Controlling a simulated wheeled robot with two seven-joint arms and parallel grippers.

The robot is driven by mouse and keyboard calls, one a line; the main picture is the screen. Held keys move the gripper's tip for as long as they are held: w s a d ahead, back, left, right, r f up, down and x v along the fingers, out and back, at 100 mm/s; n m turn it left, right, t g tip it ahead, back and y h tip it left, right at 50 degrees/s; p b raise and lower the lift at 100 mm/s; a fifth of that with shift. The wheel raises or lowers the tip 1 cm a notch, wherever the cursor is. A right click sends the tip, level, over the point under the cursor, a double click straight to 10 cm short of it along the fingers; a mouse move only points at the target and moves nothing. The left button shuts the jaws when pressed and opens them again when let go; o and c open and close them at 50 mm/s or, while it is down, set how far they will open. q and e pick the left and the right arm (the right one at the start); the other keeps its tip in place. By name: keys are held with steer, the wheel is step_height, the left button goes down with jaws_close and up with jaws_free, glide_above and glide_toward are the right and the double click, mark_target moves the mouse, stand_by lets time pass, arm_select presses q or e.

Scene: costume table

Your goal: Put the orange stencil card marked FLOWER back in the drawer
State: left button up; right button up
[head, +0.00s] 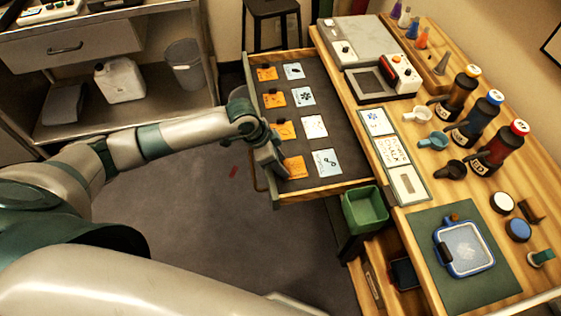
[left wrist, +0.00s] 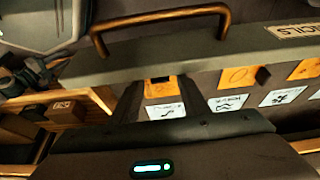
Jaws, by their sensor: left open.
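The pulled-out drawer (head: 262,112) holds orange cards in one column and white-blue cards in another. The orange cards, such as the end one (head: 295,167), have small dark tabs; their printing is too small to read, so I cannot tell which is FLOWER. My left gripper (head: 272,165) reaches down into the drawer by that end card. In the left wrist view my open fingers (left wrist: 161,82) stand either side of the end orange card (left wrist: 160,90), which appears to lie flat; contact is unclear. My right gripper is out of view.
The drawer's bronze handle (left wrist: 160,22) and front wall are close to my fingers. A green bin (head: 365,209) stands near the drawer's corner. The worktable holds bottles, cups, a printed board (head: 398,160) and a green mat (head: 450,285).

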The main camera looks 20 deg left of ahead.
arm_select(q)
steer(key=shift+r, duration=0.1)
steer(key=shift+a+r, duration=0.2)
steer(key=shift+r, duration=0.3)
steer(key=b+v, duration=0.1)
steer(key=v, duration=0.9)
steer(key=shift+s, duration=0.1)
steer(key=shift+s+a+r, duration=0.15)
steer(key=shift+r, duration=0.3)
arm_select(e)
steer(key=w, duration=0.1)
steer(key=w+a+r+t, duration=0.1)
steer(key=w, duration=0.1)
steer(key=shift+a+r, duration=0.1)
arm_select(q)
steer(key=shift+f, duration=0.1)
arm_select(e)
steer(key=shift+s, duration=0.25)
